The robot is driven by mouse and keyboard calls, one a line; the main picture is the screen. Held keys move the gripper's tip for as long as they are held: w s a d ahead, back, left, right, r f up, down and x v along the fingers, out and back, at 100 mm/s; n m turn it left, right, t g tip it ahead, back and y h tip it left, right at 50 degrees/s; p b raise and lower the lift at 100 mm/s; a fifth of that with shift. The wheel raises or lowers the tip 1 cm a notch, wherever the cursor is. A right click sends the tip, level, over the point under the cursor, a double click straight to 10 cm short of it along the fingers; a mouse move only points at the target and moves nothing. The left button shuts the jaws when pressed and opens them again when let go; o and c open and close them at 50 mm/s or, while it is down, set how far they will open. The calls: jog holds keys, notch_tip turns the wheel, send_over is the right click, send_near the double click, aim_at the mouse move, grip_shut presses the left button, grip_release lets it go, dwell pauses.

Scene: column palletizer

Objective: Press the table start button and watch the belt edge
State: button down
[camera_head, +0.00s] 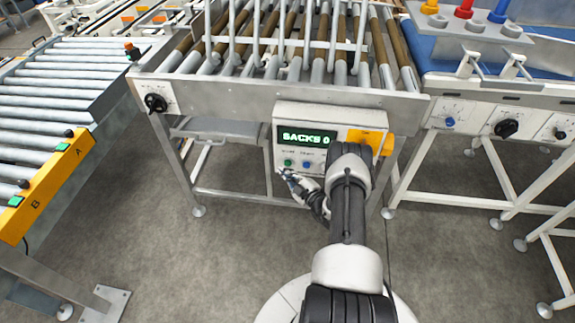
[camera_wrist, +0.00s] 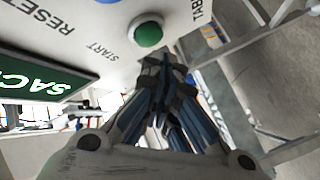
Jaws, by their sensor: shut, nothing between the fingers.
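The control box (camera_head: 283,119) hangs on the front of the roller table (camera_head: 275,90) and its green display reads "SACKS 0". The green button (camera_head: 288,163) sits low on the box; in the wrist view the green button (camera_wrist: 149,34) is large, with the words START and part of TABLE beside it. My gripper (camera_head: 285,173) is just below the green button. In the wrist view my gripper (camera_wrist: 164,62) is shut and empty, its tips close under the button; I cannot tell whether they touch. The blue belt (camera_head: 455,56) is at the upper right in the head view.
A blue button (camera_head: 306,164) is beside the green one. A yellow-ended roller conveyor (camera_head: 50,186) stands left. A grey panel with colored knobs (camera_head: 470,28) stands over the belt. White table legs (camera_head: 410,185) stand at right. The floor (camera_head: 175,260) in front is clear.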

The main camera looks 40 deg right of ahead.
jog(key=shift+w+d, duration=0.1)
jog(key=shift+w+d+b, duration=0.2)
jog(key=shift+b, duration=0.4)
jog(key=shift+w+d+b, duration=0.3)
jog(key=shift+d+b, duration=0.15)
jog(key=shift+b, duration=0.1)
dwell(0.7)
jog(key=shift+a, duration=0.1)
jog(key=shift+s+a+p, duration=0.4)
jog(key=shift+s+a, duration=0.2)
jog(key=shift+a, duration=0.05)
jog(key=s+a+p, duration=0.1)
jog(key=s+a, duration=0.2)
jog(key=shift+s+a+p, duration=0.15)
jog(key=shift+a+p, duration=0.25)
dwell(0.9)
